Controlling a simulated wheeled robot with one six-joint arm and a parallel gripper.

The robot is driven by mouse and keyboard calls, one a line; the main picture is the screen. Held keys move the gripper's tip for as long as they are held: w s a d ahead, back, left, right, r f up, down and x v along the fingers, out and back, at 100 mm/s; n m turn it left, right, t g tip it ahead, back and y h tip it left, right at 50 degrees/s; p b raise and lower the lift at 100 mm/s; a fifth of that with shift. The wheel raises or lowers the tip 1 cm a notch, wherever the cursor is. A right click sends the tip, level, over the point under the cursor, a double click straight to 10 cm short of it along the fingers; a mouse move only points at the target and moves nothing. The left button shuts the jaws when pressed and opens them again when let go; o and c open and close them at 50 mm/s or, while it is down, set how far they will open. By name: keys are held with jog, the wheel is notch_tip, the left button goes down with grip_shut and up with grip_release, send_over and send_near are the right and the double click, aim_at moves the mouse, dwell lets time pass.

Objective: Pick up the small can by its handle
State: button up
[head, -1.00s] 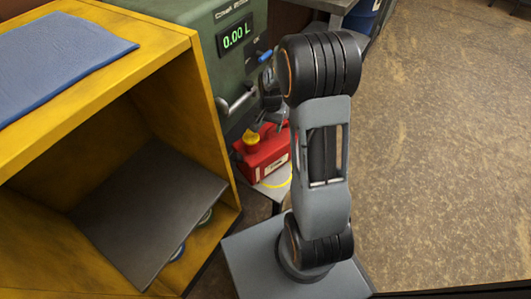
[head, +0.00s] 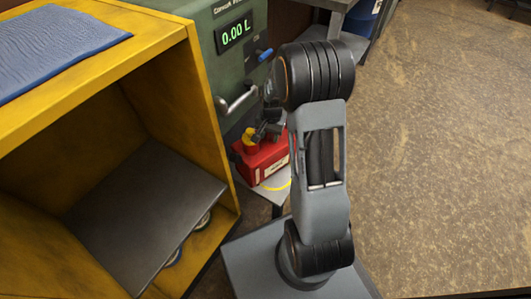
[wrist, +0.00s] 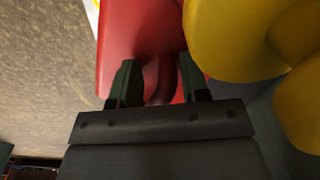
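The small red can (head: 262,163) stands on a grey stand with a yellow ring marking, below the green dispenser. It has a yellow spout or cap (head: 249,138). My gripper (head: 266,133) is low over the top of the can, partly hidden by my arm. In the wrist view my gripper (wrist: 160,82) is open, its two dark fingers on either side of the can's red handle (wrist: 158,80). Gaps show between the handle and the fingers. The red body (wrist: 135,30) fills the top, with the yellow cap (wrist: 235,35) to the right.
The green dispenser (head: 232,85) reads 0.00 L and has a metal handle (head: 238,102) close to my gripper. A yellow cabinet (head: 200,95) with a sloping dark panel (head: 145,215) stands at the left. A blue cloth (head: 55,45) lies on top. Brown floor at the right is clear.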

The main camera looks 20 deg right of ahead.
grip_shut()
dwell(1.0)
